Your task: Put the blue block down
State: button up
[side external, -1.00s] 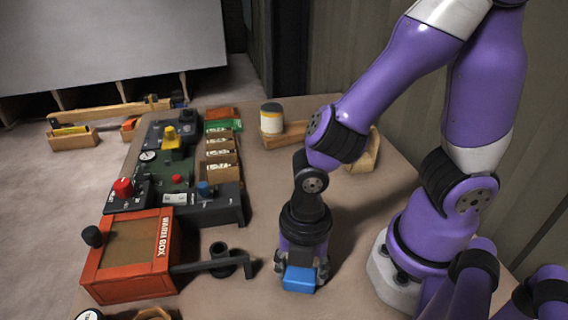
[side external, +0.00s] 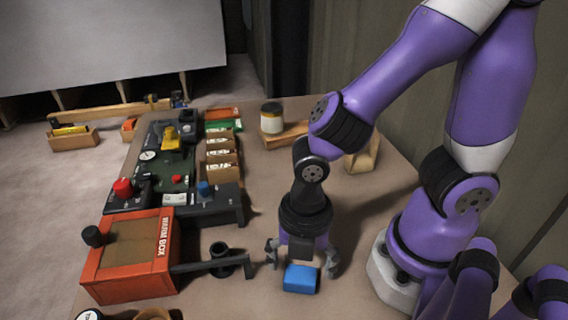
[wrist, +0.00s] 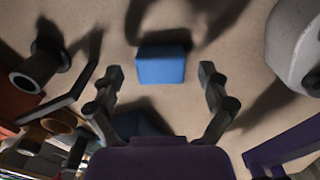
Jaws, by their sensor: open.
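The blue block (side external: 300,279) rests on the tan table in the side view, just below my gripper (side external: 302,262). My gripper is open, with one finger standing clear on each side of the block. In the wrist view the blue block (wrist: 162,64) lies on the table beyond the fingertips of my gripper (wrist: 162,78). A gap shows between the block and each finger, and nothing is held.
The red warm box (side external: 128,256) stands to the left, with a dark handle bar (side external: 205,265) reaching toward my gripper. A black spool-like piece (side external: 221,258) stands near that bar. A control panel (side external: 175,180) and card bins (side external: 222,150) lie farther back.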

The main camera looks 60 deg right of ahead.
aim_at(302, 270)
notch_tip(302, 270, up, 10)
jog(key=w+d+r+m+t, duration=0.2)
jog(key=d+m, duration=0.3)
jog(key=m, duration=0.6)
jog(key=w+d+r+m+t, duration=0.2)
jog(key=d+m, duration=0.3)
jog(key=m, duration=0.6)
jog(key=shift+w+d+r+t, duration=0.25)
jog(key=shift+w+r+t, duration=0.15)
jog(key=shift+r+t, duration=0.25)
